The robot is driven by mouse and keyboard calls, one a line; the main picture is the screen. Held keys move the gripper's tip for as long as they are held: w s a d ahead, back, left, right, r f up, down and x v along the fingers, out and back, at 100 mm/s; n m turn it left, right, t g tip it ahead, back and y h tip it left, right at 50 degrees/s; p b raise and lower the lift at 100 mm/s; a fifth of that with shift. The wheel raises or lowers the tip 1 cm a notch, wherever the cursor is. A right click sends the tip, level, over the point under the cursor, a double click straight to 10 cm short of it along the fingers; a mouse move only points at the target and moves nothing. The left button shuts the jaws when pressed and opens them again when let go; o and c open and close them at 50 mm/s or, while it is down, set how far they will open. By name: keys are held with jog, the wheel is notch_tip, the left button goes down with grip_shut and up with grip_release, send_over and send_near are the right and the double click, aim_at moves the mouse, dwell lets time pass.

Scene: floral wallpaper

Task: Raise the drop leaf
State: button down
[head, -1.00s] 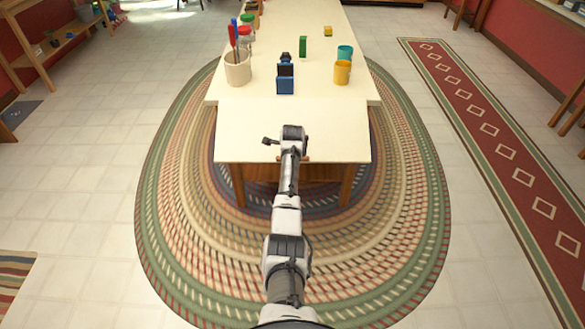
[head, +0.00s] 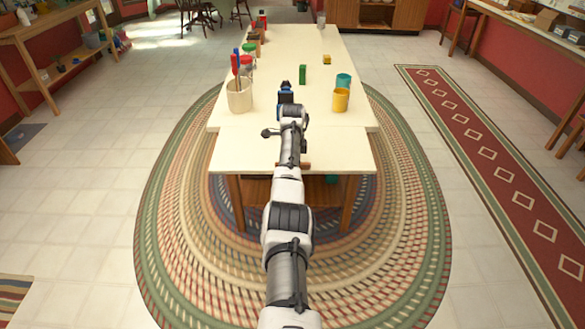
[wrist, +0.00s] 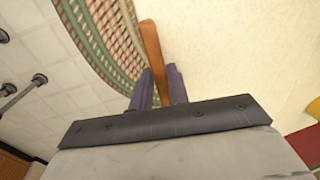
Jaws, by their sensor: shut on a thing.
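The drop leaf (head: 240,152) is the cream panel at the near end of the long cream table (head: 225,122). It stands out toward me, close to level with the tabletop; I cannot tell whether it is fully flush. In the wrist view, my gripper (wrist: 160,88) is shut on a narrow wooden strip (wrist: 151,45) at the leaf's edge. The leaf's cream surface (wrist: 220,50) fills the right of that view.
On the tabletop stand a cream crock (head: 239,97) with tools, a yellow cup (head: 341,100), a teal cup (head: 344,80) and a green block (head: 302,75). A braided oval rug (head: 180,220) lies underneath.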

jog(key=r, duration=0.2)
jog(key=w+r, duration=0.1)
jog(key=shift+w+r, duration=0.2)
jog(key=shift+r, duration=0.2)
jog(key=c, duration=1.4)
grip_release()
jog(key=shift+s+f, duration=0.1)
jog(key=shift+f, duration=0.1)
jog(key=shift+r, duration=0.1)
notch_tip(320, 180, up, 13)
jog(key=s+b, duration=0.2)
jog(key=shift+s+r, duration=0.2)
jog(key=shift+s, duration=0.2)
